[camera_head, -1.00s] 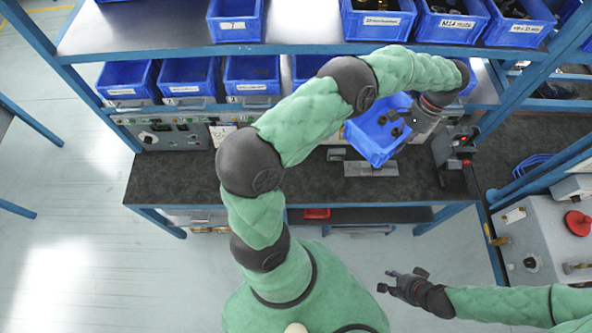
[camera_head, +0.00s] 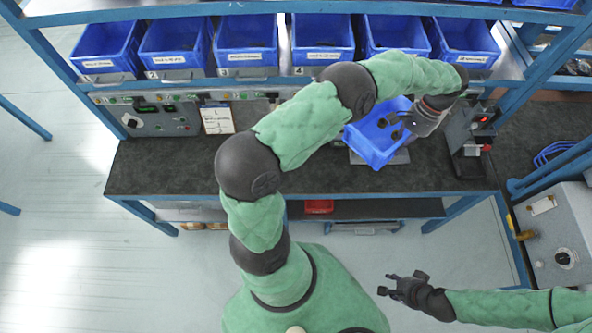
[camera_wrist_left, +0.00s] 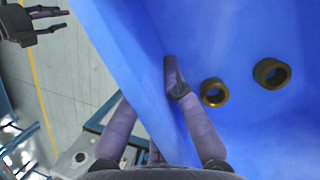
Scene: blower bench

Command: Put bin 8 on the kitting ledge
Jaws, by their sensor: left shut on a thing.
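A blue bin (camera_head: 368,152) hangs tilted over the bench, and its number label is not visible. My left gripper (camera_head: 396,124) is shut on its wall, at its right side in the head view. In the left wrist view the blue bin (camera_wrist_left: 240,40) fills most of the picture, with brass-coloured rings (camera_wrist_left: 271,72) inside and a finger against the wall. My right gripper (camera_head: 392,284) is open and empty, low in front of the bench; it also shows in the left wrist view (camera_wrist_left: 62,20). I cannot tell which surface is the kitting ledge.
A row of labelled blue bins (camera_head: 247,42) stands on the shelf behind. The dark benchtop (camera_head: 160,172) is clear at left. A grey plate (camera_head: 398,157) lies beneath the held bin, and a device with a red light (camera_head: 470,135) stands just right.

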